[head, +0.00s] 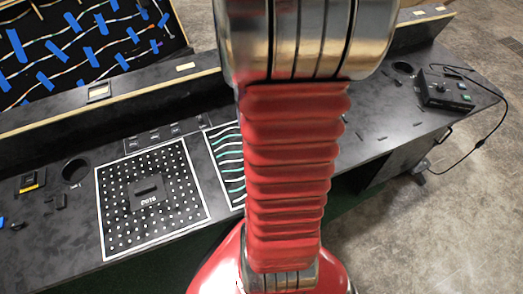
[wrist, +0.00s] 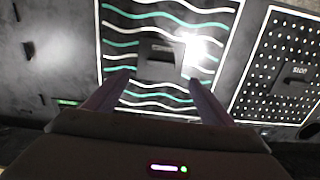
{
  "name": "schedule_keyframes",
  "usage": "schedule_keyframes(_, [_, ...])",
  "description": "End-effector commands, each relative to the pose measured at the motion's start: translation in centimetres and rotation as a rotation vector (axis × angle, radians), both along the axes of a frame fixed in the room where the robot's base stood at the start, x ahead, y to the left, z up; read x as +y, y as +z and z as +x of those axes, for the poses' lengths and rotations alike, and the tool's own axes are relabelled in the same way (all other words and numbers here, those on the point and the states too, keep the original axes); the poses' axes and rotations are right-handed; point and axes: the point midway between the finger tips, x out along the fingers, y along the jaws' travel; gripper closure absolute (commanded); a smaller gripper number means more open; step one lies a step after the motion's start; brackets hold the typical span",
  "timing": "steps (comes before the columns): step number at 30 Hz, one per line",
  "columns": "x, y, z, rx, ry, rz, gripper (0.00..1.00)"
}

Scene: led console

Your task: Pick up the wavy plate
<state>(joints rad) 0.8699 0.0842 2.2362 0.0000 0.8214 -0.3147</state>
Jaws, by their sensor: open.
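The wavy plate (wrist: 121,57) is a dark panel with a white border and white and teal wavy lines. It fills the upper middle of the wrist view, with a dark raised handle block (wrist: 160,54) at its centre. In the head view the wavy plate (head: 226,160) shows only its left strip; my red arm hides the rest. My gripper (wrist: 160,77) is open and empty in the wrist view. Its two fingers point toward the plate, one on each side of the handle's line, with the fingertips apart. I cannot tell their exact height above it. My gripper is hidden in the head view.
A dotted plate (head: 152,208) with a central handle lies beside the wavy plate. A raised panel with blue tape and wires (head: 85,42) stands behind. A control box (head: 443,92) with a cable sits at the right end. Dark desk surface surrounds the plates.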

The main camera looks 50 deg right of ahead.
Motion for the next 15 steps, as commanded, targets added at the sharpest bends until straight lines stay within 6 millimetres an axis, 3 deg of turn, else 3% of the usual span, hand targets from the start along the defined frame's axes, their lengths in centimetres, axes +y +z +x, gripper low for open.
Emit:
schedule_keyframes(9, [0.1,-4.7,0.0,0.002,0.0,0.002,0.23])
schedule_keyframes(15, [0.0,-5.8,0.0,0.001,0.0,0.001,0.23])
